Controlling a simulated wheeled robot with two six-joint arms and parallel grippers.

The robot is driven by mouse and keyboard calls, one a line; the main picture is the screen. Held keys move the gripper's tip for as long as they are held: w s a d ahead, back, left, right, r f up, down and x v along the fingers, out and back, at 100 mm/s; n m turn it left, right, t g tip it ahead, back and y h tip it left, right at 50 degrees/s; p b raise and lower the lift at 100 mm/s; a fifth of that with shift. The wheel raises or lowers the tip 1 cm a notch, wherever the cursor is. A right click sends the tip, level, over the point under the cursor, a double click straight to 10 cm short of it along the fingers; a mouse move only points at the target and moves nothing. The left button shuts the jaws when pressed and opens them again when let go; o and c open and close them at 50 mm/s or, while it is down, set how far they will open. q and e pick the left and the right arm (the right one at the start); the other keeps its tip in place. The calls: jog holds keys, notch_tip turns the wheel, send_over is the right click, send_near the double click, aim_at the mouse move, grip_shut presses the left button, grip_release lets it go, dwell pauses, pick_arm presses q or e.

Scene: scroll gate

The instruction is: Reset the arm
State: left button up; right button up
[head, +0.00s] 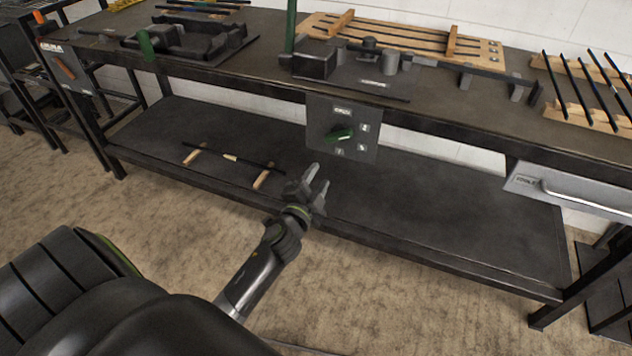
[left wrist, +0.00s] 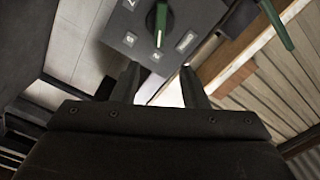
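My left gripper (head: 318,187) is in front of the workbench, below and a little left of a grey panel with a green knob (head: 339,135). Its two fingers stand apart with nothing between them. In the left wrist view the open fingers (left wrist: 159,88) point toward the panel, and the green knob (left wrist: 161,20) shows beyond them, apart from the fingers. My right gripper is in neither view.
The workbench top (head: 270,75) carries a dark fixture (head: 375,75), wooden racks (head: 400,38) and thin dark rods. A lower shelf (head: 420,210) holds a rod on two wooden blocks. A grey drawer (head: 570,190) hangs at right. Floor in front is clear.

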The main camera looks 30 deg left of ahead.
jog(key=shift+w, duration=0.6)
